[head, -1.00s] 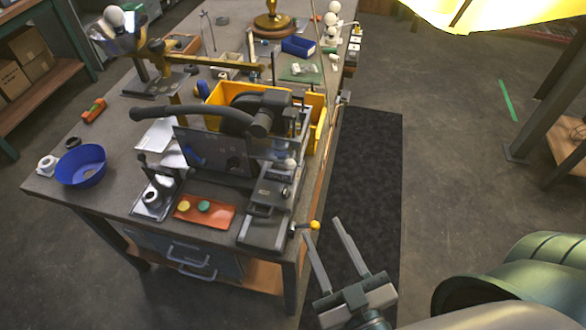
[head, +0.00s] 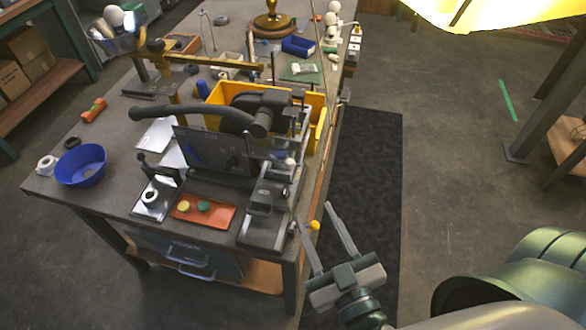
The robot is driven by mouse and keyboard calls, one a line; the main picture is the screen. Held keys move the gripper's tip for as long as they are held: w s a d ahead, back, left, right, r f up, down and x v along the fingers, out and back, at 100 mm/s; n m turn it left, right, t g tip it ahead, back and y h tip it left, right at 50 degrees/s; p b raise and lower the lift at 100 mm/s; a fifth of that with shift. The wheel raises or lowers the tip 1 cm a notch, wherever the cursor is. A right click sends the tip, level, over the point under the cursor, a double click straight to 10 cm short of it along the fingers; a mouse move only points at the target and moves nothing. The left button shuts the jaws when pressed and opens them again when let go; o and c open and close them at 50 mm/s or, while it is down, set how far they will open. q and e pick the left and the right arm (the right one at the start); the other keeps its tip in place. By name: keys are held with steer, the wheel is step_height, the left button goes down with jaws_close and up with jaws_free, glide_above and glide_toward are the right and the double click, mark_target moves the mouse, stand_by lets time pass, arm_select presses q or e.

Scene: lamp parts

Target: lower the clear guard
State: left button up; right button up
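A machine with a black lever handle (head: 195,118) stands near the table's front right corner. A flat, dark, see-through panel (head: 212,152) stands steeply upright on its front side; it looks like the clear guard. Its lower edge and hinge are hard to make out. A yellow ball knob (head: 315,225) sticks out at the table's right edge beside the machine's grey base (head: 266,226). My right gripper (head: 313,214) is open and empty, off the table's right edge. The knob shows between its fingers in the picture; I cannot tell their depth relation. My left gripper is out of view.
A yellow bin (head: 318,112) stands behind the machine. An orange tray (head: 218,216) with small round pieces, a blue bowl (head: 81,165) and a metal plate (head: 157,198) lie in front and left. Floor and a dark mat (head: 366,170) are clear right of the table.

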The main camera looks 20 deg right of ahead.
mark_target(292, 168)
steer(key=w+p, duration=0.2)
steer(key=w, duration=0.4)
steer(key=w+p, duration=0.3)
steer(key=w, duration=0.3)
steer(key=shift+w+d+r, duration=0.1)
steer(key=shift+w+d, duration=0.05)
steer(key=shift+d, duration=0.05)
steer(key=shift+w+p, duration=0.4)
steer(key=shift+w, duration=0.35)
jaws_close()
steer(key=shift+f, duration=0.2)
